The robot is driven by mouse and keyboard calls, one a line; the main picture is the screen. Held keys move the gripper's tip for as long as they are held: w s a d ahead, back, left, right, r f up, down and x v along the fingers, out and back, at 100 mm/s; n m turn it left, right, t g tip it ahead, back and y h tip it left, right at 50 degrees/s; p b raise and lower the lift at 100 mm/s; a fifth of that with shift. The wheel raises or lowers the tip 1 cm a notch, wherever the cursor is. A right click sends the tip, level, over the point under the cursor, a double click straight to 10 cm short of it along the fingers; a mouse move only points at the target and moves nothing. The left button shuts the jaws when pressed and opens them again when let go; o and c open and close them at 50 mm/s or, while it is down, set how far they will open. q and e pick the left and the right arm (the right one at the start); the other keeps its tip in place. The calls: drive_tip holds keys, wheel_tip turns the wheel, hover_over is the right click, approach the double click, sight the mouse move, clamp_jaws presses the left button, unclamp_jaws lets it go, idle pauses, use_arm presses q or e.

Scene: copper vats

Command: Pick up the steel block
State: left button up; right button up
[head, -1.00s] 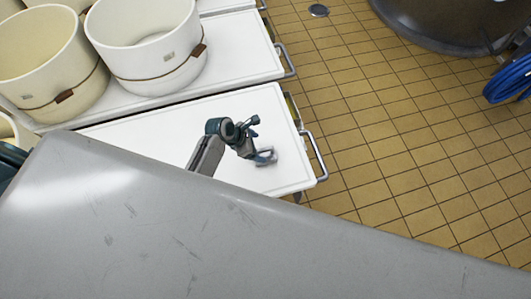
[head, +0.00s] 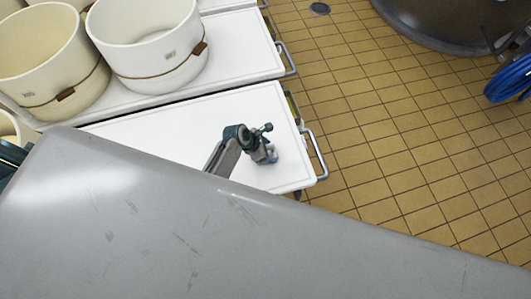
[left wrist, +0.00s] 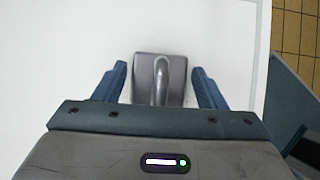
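The steel block (left wrist: 147,70) is a grey squarish piece with a raised rounded handle on top. In the left wrist view it lies on the white cart top (left wrist: 60,60), between the two blue fingers of my left gripper (left wrist: 160,88). The fingers are spread, with a gap showing on each side of the block. In the head view my left gripper (head: 268,155) is over the near white cart top (head: 230,115) and largely covers the block. My right gripper is not in view.
Cream round tubs (head: 155,45) with brown straps stand on the white cart behind. Metal handles (head: 316,155) stick out from the carts' right ends. A large grey surface (head: 220,235) fills the foreground. Tiled floor (head: 390,130) lies open to the right, with a blue hose (head: 508,80) beyond.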

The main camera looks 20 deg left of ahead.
use_arm(q)
clamp_jaws()
drive_tip(key=shift+w+r, duration=0.1)
drive_tip(key=shift+w, duration=0.05)
